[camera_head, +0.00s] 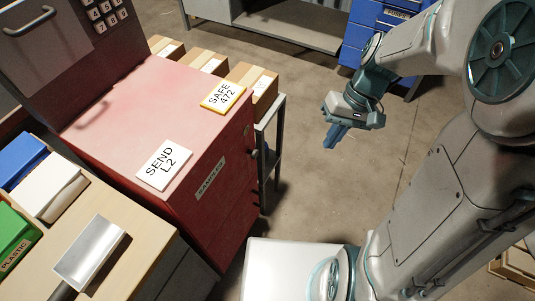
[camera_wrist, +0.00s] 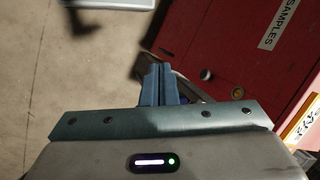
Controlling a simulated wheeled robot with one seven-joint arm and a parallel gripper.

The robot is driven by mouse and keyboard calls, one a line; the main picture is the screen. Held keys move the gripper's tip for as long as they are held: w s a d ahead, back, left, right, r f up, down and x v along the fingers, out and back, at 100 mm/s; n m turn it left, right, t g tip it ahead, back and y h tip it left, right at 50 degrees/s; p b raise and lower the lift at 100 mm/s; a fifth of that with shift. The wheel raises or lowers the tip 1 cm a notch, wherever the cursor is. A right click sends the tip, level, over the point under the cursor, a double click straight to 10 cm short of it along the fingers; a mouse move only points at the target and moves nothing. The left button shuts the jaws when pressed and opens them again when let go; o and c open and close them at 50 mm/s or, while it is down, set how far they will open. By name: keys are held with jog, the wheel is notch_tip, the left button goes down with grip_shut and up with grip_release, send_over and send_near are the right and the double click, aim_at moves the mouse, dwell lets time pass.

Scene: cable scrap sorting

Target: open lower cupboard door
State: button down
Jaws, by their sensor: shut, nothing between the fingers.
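The red cupboard (camera_head: 226,205) stands left of centre in the head view, with a SAMPLES label (camera_head: 211,178) on its front. Its front looks closed. A small round knob (camera_head: 254,154) shows near the front's far edge. In the wrist view the red front (camera_wrist: 245,65) fills the upper right, with the SAMPLES label (camera_wrist: 280,22) and a round knob (camera_wrist: 205,74). My gripper (camera_head: 331,140) is over the floor to the right of the cupboard, apart from it. In the wrist view its blue fingers (camera_wrist: 158,75) are together and hold nothing.
Signs reading SAFE 472 (camera_head: 223,97) and SEND L2 (camera_head: 163,165) lie on the cupboard top. A metal-legged stand (camera_head: 268,150) with cardboard boxes (camera_head: 262,82) stands beside its far side. Blue drawers (camera_head: 362,35) are at the back. The floor (camera_head: 300,190) before the cupboard is clear.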

jog(key=w+a+f+n+g+y+b, duration=0.1)
jog(key=w+a+f+y+b, duration=0.2)
jog(key=f, duration=0.6)
jog(key=w+f+g+y+b, duration=0.2)
jog(key=f+b, duration=0.3)
jog(key=f, duration=0.3)
jog(key=w+a+f+n+g+y+b, duration=0.1)
jog(key=w+a+f+y+b, duration=0.2)
jog(key=f, duration=0.6)
jog(key=m+t+y+b, duration=0.1)
jog(key=t+y+b, duration=0.1)
jog(key=y+b, duration=0.65)
send_near(253, 196)
jog(key=a+b, duration=0.1)
jog(key=a+r+h+b, duration=0.1)
jog(key=a+b, duration=0.1)
jog(key=s+a+r+h+b, duration=0.1)
jog(key=a, duration=0.1)
jog(key=shift+r+b, duration=0.25)
jog(key=shift+b, duration=0.1)
